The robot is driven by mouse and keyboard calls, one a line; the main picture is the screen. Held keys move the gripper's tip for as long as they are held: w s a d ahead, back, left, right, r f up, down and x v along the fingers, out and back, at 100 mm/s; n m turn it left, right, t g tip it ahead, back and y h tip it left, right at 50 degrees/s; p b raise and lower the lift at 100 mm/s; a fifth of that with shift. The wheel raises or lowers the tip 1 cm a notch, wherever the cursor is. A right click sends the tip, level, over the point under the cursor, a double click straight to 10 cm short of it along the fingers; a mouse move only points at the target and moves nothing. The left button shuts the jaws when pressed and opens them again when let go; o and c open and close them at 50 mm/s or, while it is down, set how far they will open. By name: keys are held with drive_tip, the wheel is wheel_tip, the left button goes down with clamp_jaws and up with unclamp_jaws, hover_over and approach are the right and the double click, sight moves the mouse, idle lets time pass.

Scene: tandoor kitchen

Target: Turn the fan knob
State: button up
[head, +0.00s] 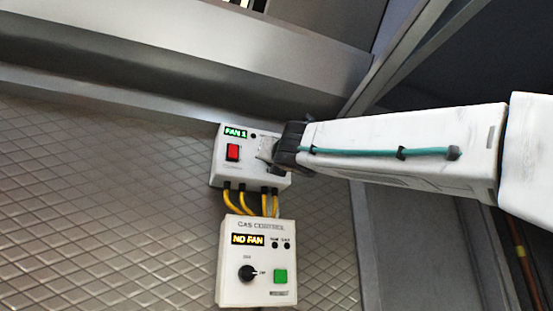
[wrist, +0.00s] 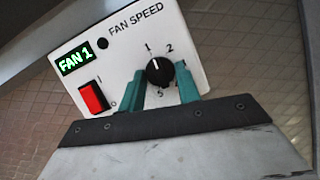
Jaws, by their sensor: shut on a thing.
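The fan speed box (head: 221,174) is a white box on the tiled wall in the head view, with a green "FAN 1" display and a red rocker switch. It fills the upper middle of the wrist view (wrist: 121,57). The fan knob (wrist: 159,71) is black and round with a white mark that points near the 1. My gripper (wrist: 164,87) has its two teal fingers on either side of the knob, shut on it. In the head view my gripper (head: 272,150) covers the right part of the box and hides the knob.
Below is a white gas control box (head: 230,285) with a "NO FAN" display, a black knob (head: 246,273) and a green button (head: 281,276). Yellow cables (head: 266,203) join the two boxes. A metal hood edge (head: 180,60) runs above. The tiled wall (head: 100,200) at left is clear.

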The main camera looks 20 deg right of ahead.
drive_tip(key=shift+m, duration=0.3)
drive_tip(key=shift+a+r+m+g+h, duration=0.1)
drive_tip(key=shift+r+m+g+h, duration=0.2)
drive_tip(key=shift+m+g, duration=2.05)
drive_tip(key=shift+a+r+m+g+h, duration=0.15)
drive_tip(key=shift+m+h, duration=0.2)
drive_tip(key=shift+m, duration=4.15)
drive_tip(key=shift+a+r+m+g+h, duration=0.1)
drive_tip(key=shift+r+m+g+h, duration=0.2)
drive_tip(key=shift+m+g, duration=2.05)
drive_tip(key=shift+f+m+t, duration=0.1)
drive_tip(key=shift+m+t, duration=0.95)
drive_tip(key=shift+m, duration=0.15)
drive_tip(key=o, duration=1)
drive_tip(key=shift+d, duration=0.1)
